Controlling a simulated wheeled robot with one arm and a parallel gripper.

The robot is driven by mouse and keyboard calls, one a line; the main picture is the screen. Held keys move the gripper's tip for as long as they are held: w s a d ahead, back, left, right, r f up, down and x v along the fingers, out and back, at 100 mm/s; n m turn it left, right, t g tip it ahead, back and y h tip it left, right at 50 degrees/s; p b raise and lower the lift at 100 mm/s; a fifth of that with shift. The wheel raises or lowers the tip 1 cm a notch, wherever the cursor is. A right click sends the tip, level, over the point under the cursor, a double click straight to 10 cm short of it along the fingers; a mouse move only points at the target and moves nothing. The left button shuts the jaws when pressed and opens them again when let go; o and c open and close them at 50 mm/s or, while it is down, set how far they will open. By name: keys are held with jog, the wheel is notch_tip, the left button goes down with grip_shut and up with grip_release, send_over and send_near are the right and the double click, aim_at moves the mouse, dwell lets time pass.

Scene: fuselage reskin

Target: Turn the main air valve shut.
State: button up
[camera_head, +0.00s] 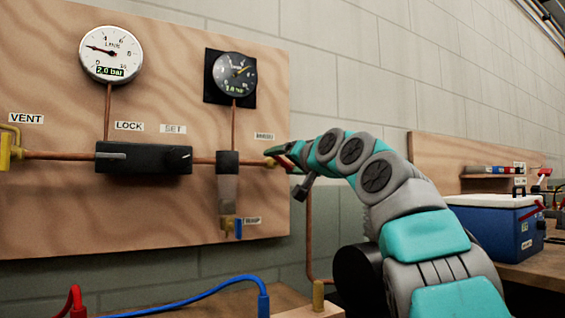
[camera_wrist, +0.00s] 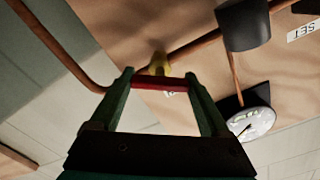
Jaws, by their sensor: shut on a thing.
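The main air valve has a brass body (camera_head: 271,162) on the copper pipe at the right end of the wooden panel. In the wrist view the same brass body (camera_wrist: 158,65) shows just beyond my fingers. Its red handle (camera_wrist: 165,83) lies crosswise between my two fingertips. My gripper (camera_head: 285,158) reaches the valve from the right and is shut on the handle, also seen in the wrist view (camera_wrist: 160,81). In the head view my fingers hide most of the handle. The label above the valve is too small to read.
A white gauge (camera_head: 111,54) reads 2.0 bar; a dark gauge (camera_head: 234,74) stands right of it. A black regulator block (camera_head: 143,158) and a filter bowl (camera_head: 228,188) sit left of the valve. A copper pipe (camera_head: 309,235) drops below my wrist. A blue cooler (camera_head: 490,222) stands far right.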

jog(key=m+p, duration=0.2)
jog(key=m, duration=0.1)
jog(key=shift+a+r+m, duration=0.1)
jog(key=shift+r+m, duration=0.05)
jog(key=shift+m, duration=0.15)
jog(key=m+p, duration=0.1)
jog(key=m, duration=0.1)
jog(key=shift+m, duration=0.4)
jog(key=m, duration=0.4)
jog(key=shift+f+m, duration=0.3)
jog(key=shift+w, duration=0.1)
jog(key=o, duration=1.2)
jog(key=shift+d, duration=0.2)
